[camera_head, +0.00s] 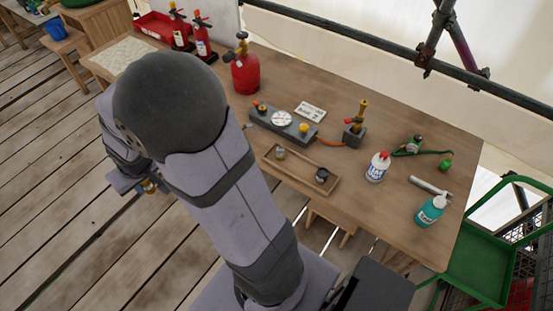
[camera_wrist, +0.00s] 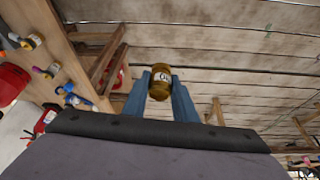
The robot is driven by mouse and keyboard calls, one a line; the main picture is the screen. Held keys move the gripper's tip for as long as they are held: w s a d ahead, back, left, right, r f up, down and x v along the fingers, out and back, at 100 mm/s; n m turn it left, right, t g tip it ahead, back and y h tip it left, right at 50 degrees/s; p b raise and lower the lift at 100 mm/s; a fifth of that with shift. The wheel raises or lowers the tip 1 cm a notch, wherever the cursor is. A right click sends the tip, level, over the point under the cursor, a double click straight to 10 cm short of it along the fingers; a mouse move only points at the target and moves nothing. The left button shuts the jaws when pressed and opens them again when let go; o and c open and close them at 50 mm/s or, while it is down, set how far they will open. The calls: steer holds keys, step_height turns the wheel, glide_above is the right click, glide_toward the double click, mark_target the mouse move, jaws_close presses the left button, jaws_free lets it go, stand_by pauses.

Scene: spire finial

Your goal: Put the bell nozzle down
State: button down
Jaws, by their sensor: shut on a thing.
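My gripper (camera_wrist: 160,92) shows in the wrist view as two blue-grey fingers shut on a brass, rounded piece, which I take to be the bell nozzle (camera_wrist: 160,82). A pale marked face on the nozzle is turned to the wrist camera. In the head view the nozzle (camera_head: 150,186) is a small brass spot beside my gripper (camera_head: 143,184), left of my arm. It appears held in the air over the plank floor, off the table's near edge. My arm hides part of the table behind it.
The wooden table (camera_head: 385,225) holds a shallow wooden tray (camera_head: 296,178) with two small pieces, a grey gauge box (camera_head: 266,117), a torch on a block (camera_head: 354,135), a red gas cylinder (camera_head: 245,75), a white bottle (camera_head: 377,168) and a teal bottle (camera_head: 430,211). Fire extinguishers (camera_head: 203,42) stand at the back.

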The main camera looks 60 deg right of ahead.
steer(key=s+d+f+m+g+h+b, duration=0.25)
steer(key=d+m, duration=0.55)
steer(key=d, duration=0.4)
steer(key=s+d+f+m+g+h+b, duration=0.2)
steer(key=s+d+f+m+b, duration=0.15)
steer(key=d+m, duration=0.6)
steer(key=s+d+f+m+g+y+b, duration=0.2)
steer(key=s+d+m+g+y+b, duration=0.25)
steer(key=s+d+m, duration=1.15)
steer(key=shift+s+d+f+n+h+p, duration=0.15)
steer(key=shift+d+f+n+p, duration=0.2)
steer(key=shift+f, duration=0.8)
steer(key=shift+s+d+f+n+h+p, duration=0.15)
steer(key=shift+d+f+n, duration=0.25)
steer(key=shift+f, duration=0.8)
steer(key=shift+s+d+f+n+p, duration=0.15)
steer(key=shift+d+f+n+p, duration=0.2)
steer(key=shift+f, duration=0.8)
steer(key=shift+f+p, duration=0.35)
steer(key=shift+f, duration=1)
